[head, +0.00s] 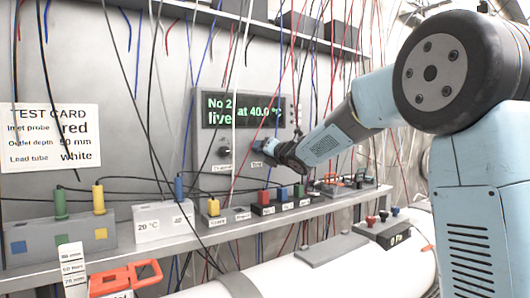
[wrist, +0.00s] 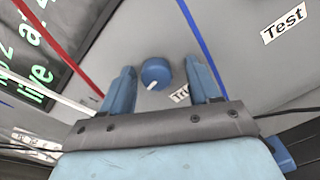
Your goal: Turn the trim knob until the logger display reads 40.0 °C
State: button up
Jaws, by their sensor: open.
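The logger (head: 285,90) is a grey box on the back wall. Its dark display (head: 238,110) shows green text reading "No 2 at 40.0" and "live"; the end of the top line is crossed by a wire. The trim knob (wrist: 155,72) is round and blue with a white pointer, beside a partly hidden label in the wrist view. My gripper (wrist: 160,66) is open, one finger on each side of the knob, with visible gaps. In the head view my gripper (head: 268,152) is at the logger's lower front and hides the knob.
Many thin hanging wires cross in front of the logger. A shelf (head: 330,198) below it carries coloured probes and blocks. A test card (head: 50,137) hangs at left, reading red, white and a partly covered depth. An orange-red object (head: 125,278) lies lower left.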

jog(key=v, duration=1.3)
jog(key=shift+s+d, duration=0.25)
jog(key=shift+s, duration=0.05)
jog(key=w+a+m, duration=0.3)
jog(key=w+m, duration=0.2)
jog(key=m, duration=0.5)
jog(key=w+a+m, duration=0.4)
jog(key=w+m, duration=0.2)
jog(key=m, duration=0.4)
jog(key=shift+a+m, duration=0.25)
jog(key=shift+m, duration=0.15)
